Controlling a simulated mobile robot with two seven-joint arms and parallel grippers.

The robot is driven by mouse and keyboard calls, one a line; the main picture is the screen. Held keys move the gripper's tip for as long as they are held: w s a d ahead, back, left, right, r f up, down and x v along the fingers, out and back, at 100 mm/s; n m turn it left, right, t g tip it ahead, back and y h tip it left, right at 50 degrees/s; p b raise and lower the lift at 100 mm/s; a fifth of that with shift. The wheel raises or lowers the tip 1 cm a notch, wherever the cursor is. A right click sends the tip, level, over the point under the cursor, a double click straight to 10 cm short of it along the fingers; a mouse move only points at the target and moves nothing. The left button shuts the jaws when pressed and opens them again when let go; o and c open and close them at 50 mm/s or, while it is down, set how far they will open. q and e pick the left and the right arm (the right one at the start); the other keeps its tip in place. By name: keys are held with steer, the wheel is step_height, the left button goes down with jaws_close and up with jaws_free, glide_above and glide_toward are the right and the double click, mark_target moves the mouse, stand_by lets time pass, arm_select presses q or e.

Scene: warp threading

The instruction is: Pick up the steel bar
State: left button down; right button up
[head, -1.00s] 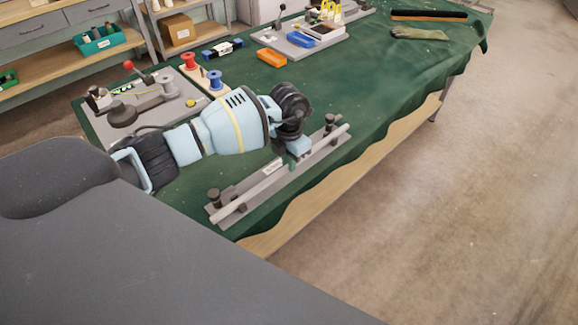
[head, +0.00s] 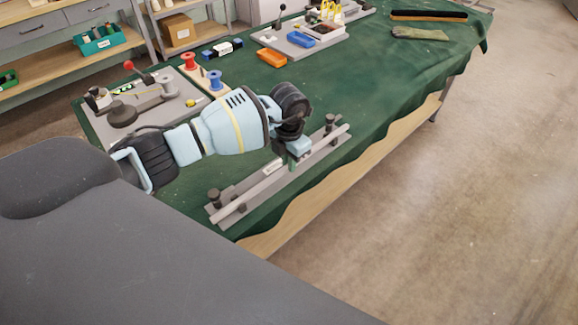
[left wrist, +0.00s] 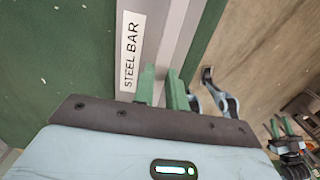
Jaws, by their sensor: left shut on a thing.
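The steel bar (head: 245,203) is a long, thin grey rod lying along a grey holder (head: 228,192) with dark knobs, at the table's front edge. My left gripper (head: 292,161) reaches down onto the bar a little right of its middle. In the left wrist view its green fingers (left wrist: 163,86) are shut on the bar (left wrist: 188,40), beside the white "STEEL BAR" label (left wrist: 130,50). The bar looks to be still at the holder; I cannot tell whether it is lifted. My right gripper (left wrist: 281,128) shows small at the right edge of the left wrist view, its opening unclear.
On the green-covered table (head: 340,90) stand a grey board with a red-knobbed lever (head: 128,66), red (head: 189,60) and blue (head: 215,79) spools, an orange tray (head: 271,57) and a glove (head: 420,33). The table's right middle is clear. Open floor lies beyond the front edge.

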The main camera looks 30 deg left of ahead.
arm_select(q)
steer(key=shift+w+r, duration=0.1)
steer(key=shift+r, duration=0.1)
stand_by(0.3)
steer(key=shift+r, duration=1.35)
steer(key=s+d+r, duration=0.2)
steer(key=s+d, duration=0.7)
steer(key=d, duration=0.4)
steer(key=shift+d, duration=0.15)
